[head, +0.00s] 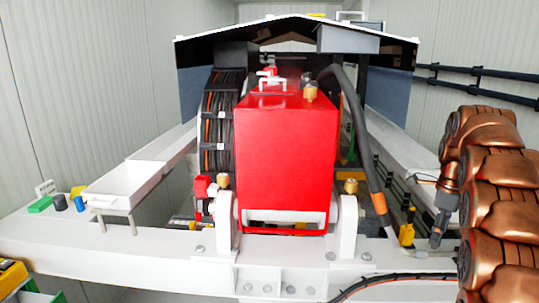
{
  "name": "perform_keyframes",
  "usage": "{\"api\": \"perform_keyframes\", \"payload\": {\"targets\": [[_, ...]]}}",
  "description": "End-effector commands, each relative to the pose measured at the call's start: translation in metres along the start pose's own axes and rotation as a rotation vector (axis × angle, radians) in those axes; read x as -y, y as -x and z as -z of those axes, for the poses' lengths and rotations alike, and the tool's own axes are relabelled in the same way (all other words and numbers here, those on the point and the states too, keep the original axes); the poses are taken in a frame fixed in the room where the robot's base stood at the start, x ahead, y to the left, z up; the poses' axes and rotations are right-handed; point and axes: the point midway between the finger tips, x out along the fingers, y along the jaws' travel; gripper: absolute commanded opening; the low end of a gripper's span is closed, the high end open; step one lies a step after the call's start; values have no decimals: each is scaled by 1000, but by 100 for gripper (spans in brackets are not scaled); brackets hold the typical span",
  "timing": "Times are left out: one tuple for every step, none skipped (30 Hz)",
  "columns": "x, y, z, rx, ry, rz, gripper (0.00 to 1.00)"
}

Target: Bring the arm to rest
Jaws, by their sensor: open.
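My copper-coloured arm (492,205) stands folded at the right edge of the head view. My gripper (437,238) is the small dark end that hangs down just left of the arm. It is open and I see nothing between its fingers, though it is small here. It shows in front of the right end of the white frame beam, apart from the red pump block (285,160). I cannot tell its exact height over the beam.
A white frame beam (190,262) crosses the front. A white tray (125,185) and small coloured parts (60,202) are at left. A black hose (362,135) runs down right of the red block. A dark roof (285,32) covers the pump.

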Motion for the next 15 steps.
{"api": "perform_keyframes", "payload": {"targets": [[-4,0,0,0,19,1,63],[-7,0,-1,0,33,0,63],[-11,0,-1,-1,53,-1,63],[-14,-1,-2,-2,70,-4,63],[-17,-2,-3,-3,87,-6,63],[-22,-3,-4,-5,111,-9,63],[-25,-3,-5,-5,130,-10,63],[-29,-4,-6,-6,150,-11,63],[-34,-4,-7,-6,179,-12,63],[-39,-5,-8,-7,202,-13,63],[-44,-6,-9,-8,227,-15,63],[-51,-7,-10,-9,265,-17,63],[-57,-8,-11,-9,296,-18,63],[-63,-10,-12,-10,331,-20,63],[-73,-12,-14,-10,381,-24,63]]}}
